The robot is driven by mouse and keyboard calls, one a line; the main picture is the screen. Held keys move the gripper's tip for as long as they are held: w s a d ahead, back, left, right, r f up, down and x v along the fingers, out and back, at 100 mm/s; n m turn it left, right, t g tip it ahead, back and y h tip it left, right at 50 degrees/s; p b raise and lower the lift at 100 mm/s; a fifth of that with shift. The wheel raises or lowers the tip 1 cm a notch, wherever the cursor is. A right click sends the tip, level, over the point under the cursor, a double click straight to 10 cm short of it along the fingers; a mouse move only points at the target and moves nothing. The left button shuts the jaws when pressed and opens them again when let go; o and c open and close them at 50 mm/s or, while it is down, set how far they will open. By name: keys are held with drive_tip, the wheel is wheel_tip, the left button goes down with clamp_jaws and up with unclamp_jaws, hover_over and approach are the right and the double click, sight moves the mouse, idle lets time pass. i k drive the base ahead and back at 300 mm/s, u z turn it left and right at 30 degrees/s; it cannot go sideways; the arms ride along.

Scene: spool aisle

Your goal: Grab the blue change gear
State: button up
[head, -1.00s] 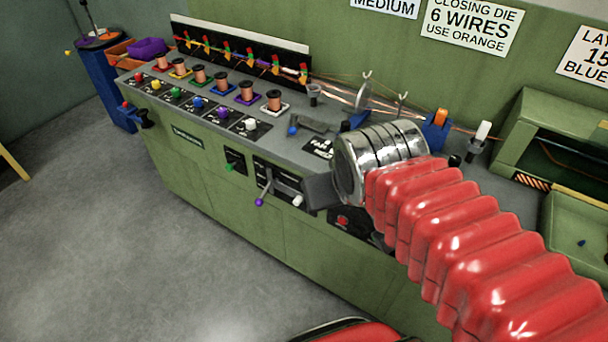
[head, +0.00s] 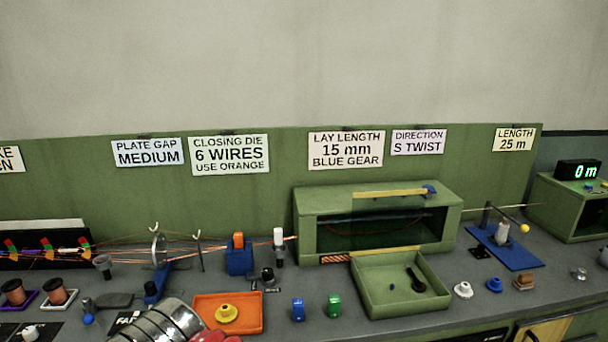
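A small blue stepped round piece (head: 494,285), which looks like the blue change gear, sits on the grey bench top at the right. It stands between a similar white piece (head: 463,290) and a brown piece (head: 523,282). A similar yellow piece (head: 227,313) lies in an orange tray (head: 255,328). Only my arm's silver wrist and a bit of its red sleeve show at the bottom left, well left of the blue piece. My gripper's fingers are out of view.
A green open-fronted housing (head: 310,222) stands behind a green tray (head: 372,303) holding a black tool. A sign (head: 346,149) reads lay length 15 mm, blue gear. A blue plate (head: 520,255) lies behind the blue piece.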

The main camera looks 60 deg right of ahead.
sight(494, 285)
drive_tip(key=z, duration=2.25)
